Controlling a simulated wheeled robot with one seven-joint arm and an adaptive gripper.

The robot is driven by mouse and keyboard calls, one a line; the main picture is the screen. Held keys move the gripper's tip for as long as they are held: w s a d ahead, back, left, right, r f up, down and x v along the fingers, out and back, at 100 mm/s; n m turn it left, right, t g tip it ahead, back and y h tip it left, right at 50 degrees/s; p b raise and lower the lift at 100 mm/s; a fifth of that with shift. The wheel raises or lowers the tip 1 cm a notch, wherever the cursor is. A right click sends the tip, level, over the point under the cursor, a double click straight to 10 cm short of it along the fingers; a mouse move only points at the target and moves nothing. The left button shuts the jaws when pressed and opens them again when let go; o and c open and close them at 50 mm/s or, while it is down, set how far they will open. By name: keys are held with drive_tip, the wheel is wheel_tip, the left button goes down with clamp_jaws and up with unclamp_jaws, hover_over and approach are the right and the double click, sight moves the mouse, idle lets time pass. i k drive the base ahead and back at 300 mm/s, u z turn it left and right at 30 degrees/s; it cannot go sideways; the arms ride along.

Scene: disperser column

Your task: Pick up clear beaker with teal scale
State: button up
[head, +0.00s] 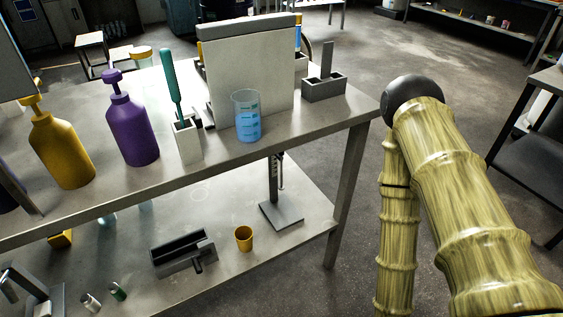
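The clear beaker with teal scale (246,116) stands upright on the upper shelf of the metal table (232,160), close to its front edge. It looks bluish, with teal marks on its side. My gripper is not in view. My arm shows at the right, beyond the table's right end and apart from the beaker.
A white holder (187,142) with a teal-handled tool, a purple bottle (133,130) and a yellow bottle (62,150) stand left of the beaker. A pale upright panel (252,70) is close behind it. A grey box (323,89) stands right, with bare tabletop between.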

sight(245, 103)
drive_tip(key=z, duration=1.35)
drive_tip(key=k, duration=0.85)
drive_tip(key=u, duration=1.7)
